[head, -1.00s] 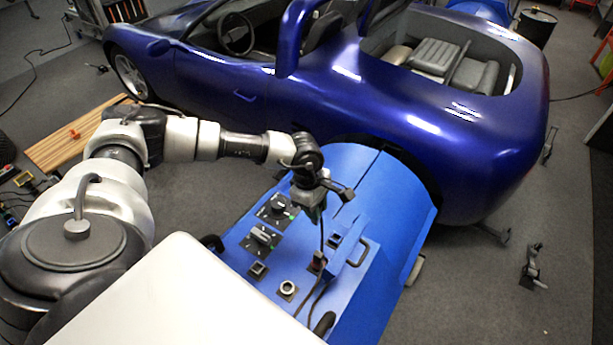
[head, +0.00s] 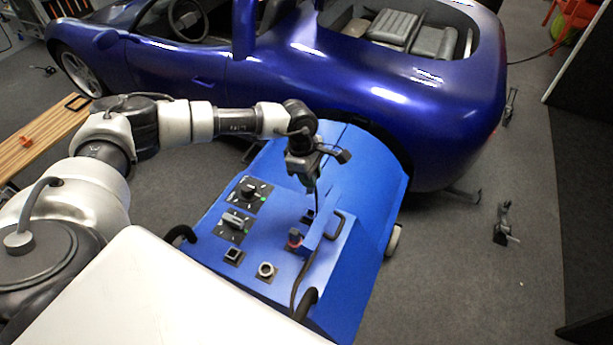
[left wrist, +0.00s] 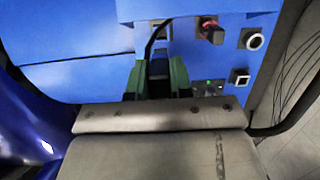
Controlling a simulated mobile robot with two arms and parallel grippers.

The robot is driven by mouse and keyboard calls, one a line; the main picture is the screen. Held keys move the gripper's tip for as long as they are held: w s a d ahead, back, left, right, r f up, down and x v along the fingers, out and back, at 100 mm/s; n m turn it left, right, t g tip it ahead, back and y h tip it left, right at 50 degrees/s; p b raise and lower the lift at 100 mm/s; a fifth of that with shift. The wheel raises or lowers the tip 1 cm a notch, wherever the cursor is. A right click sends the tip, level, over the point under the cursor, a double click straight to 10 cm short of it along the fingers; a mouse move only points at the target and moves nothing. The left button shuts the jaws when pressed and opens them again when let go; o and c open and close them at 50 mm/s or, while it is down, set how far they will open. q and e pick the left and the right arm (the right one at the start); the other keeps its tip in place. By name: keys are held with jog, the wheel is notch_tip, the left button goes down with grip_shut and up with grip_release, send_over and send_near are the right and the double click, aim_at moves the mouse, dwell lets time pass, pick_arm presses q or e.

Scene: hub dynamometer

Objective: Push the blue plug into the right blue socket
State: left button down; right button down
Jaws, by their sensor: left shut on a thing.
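My left gripper (head: 312,187) is above the sloped top of the blue machine (head: 375,215), close to a dark square socket (head: 308,217). In the left wrist view its green-sided fingers (left wrist: 158,80) are shut on a dark plug (left wrist: 158,67) with a black cable running up from it. A socket opening (left wrist: 161,31) lies beyond the fingers in the wrist view. I cannot tell whether the plug touches a socket. My right gripper is not in view.
A red-topped knob or plug (head: 295,238), a round ringed fitting (head: 265,270) and a square fitting (head: 233,255) sit nearby on the panel. A blue car (head: 330,80) stands behind.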

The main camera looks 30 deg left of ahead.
pick_arm(q)
jog(key=shift+f+b, duration=3.9)
jog(key=shift+f, duration=0.9)
jog(key=shift+f, duration=0.1)
jog(key=shift+f+b, duration=1.4)
jog(key=c, duration=0.9)
grip_release()
jog(key=shift+c, duration=0.2)
jog(key=shift+r, duration=0.1)
notch_tip(320, 180, up, 10)
jog(key=a+b, duration=0.1)
jog(key=a, duration=0.1)
jog(key=shift+a+r+b, duration=0.15)
jog(key=shift+r+b, duration=0.1)
jog(key=shift+b, duration=0.1)
